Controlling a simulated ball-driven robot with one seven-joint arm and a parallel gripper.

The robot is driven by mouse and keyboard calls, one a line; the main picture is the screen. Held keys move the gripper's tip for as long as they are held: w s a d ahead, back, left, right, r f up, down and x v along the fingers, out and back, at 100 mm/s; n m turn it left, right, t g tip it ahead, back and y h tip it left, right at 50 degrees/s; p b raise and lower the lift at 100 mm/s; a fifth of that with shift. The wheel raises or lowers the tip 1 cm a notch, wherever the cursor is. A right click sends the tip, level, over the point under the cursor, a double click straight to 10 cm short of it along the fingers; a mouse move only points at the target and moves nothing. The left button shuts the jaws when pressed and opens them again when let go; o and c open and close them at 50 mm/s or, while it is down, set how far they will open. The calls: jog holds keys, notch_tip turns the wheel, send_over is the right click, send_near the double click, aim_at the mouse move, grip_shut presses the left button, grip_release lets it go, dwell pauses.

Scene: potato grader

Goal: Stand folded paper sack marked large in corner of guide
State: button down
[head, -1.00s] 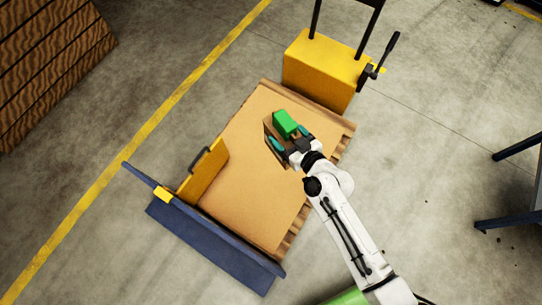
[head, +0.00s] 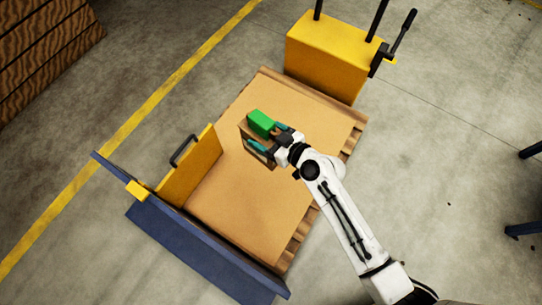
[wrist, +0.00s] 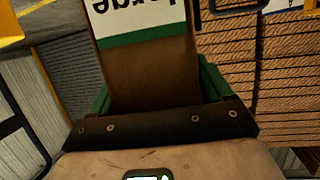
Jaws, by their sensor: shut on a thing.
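The folded paper sack (head: 246,131) is brown with a green top. In the wrist view the sack (wrist: 150,75) fills the upper middle, with a green band and a white label reading "large" upside down. My gripper (head: 268,138) is shut on the sack and holds it over the pallet's brown top; whether it touches that top I cannot tell. The guide has a yellow panel (head: 192,168) with a black handle and a long blue rail (head: 195,250), meeting at the pallet's left. The sack is apart from both.
The pallet (head: 250,205) has a bare brown sheet on top. A yellow box with black posts (head: 328,57) stands at its far end. Dark blue legs (head: 525,229) show at the right edge. Stacked wooden boards (head: 40,45) are at the far left.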

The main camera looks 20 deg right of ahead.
aim_at(243, 142)
jog(key=shift+n+g+y, duration=0.4)
jog(key=shift+n+y, duration=0.3)
jog(key=shift+y, duration=0.1)
jog(key=a+f+b, duration=0.1)
jog(key=f+b, duration=0.1)
jog(key=w+a+f+b, duration=0.1)
jog(key=f+b, duration=0.1)
jog(key=a+f+b, duration=0.1)
jog(key=b, duration=0.1)
jog(key=shift+w+a+f+b, duration=0.1)
jog(key=shift+w+f+b, duration=0.2)
jog(key=shift+f, duration=0.1)
jog(key=shift+w+a+f+b, duration=0.1)
jog(key=shift+a+f+b, duration=0.35)
jog(key=shift+b, duration=0.25)
jog(key=s+a+f+b, duration=0.2)
jog(key=a+f+b, duration=0.1)
jog(key=a+f, duration=0.9)
jog(key=shift+s+a+f+b, duration=0.35)
jog(key=shift+a+f, duration=0.05)
jog(key=shift+a, duration=0.5)
jog(key=shift+f, duration=0.2)
grip_release()
jog(key=shift+s+f, duration=0.1)
